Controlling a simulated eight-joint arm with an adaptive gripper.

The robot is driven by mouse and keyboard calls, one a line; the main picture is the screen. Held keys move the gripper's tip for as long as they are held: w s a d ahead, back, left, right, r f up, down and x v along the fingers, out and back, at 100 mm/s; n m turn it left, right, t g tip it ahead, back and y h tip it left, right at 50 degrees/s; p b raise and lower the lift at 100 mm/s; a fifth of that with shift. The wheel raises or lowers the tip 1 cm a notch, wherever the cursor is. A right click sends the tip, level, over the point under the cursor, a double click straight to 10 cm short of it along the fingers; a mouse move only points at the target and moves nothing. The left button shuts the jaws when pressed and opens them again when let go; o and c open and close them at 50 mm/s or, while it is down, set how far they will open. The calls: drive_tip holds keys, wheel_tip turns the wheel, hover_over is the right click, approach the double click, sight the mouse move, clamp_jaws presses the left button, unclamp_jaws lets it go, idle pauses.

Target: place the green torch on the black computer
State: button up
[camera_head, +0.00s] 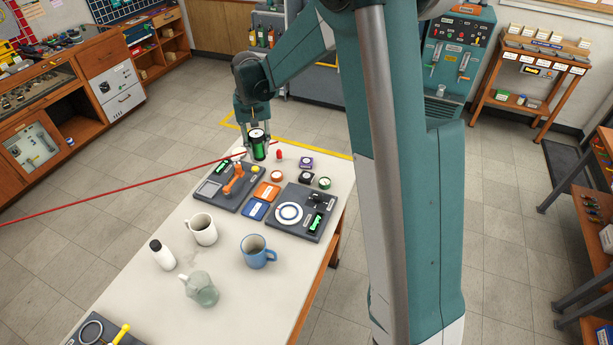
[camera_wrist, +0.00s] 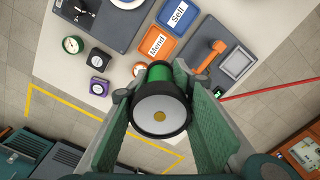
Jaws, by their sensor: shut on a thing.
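My gripper (camera_head: 258,139) is shut on the green torch (camera_head: 258,150), near the far end of the white table. The torch has a green body and black ends. In the wrist view the torch (camera_wrist: 160,108) sits between my two fingers, its pale round end face with a yellow dot toward the camera. A small black box with a round face (camera_head: 305,178) stands on the table to the right of the torch; it also shows in the wrist view (camera_wrist: 102,58). A black device (camera_head: 318,200) lies on the right grey tray. I cannot tell which is the black computer.
An orange tool (camera_head: 235,179) stands on the left tray. Orange (camera_head: 267,192) and blue (camera_head: 254,209) labelled trays lie between. Mugs, a bottle and a jug stand nearer.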

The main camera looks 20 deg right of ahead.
drive_tip(key=d+m, duration=0.4)
drive_tip(key=d, duration=1.3)
hover_over(307, 175)
drive_tip(key=shift+s+a+f, duration=0.15)
drive_tip(key=shift+f, duration=2.35)
drive_tip(key=shift+f, duration=3.15)
drive_tip(key=shift+f+p, duration=0.3)
drive_tip(key=shift+f, duration=1.55)
drive_tip(key=shift+f, duration=0.15)
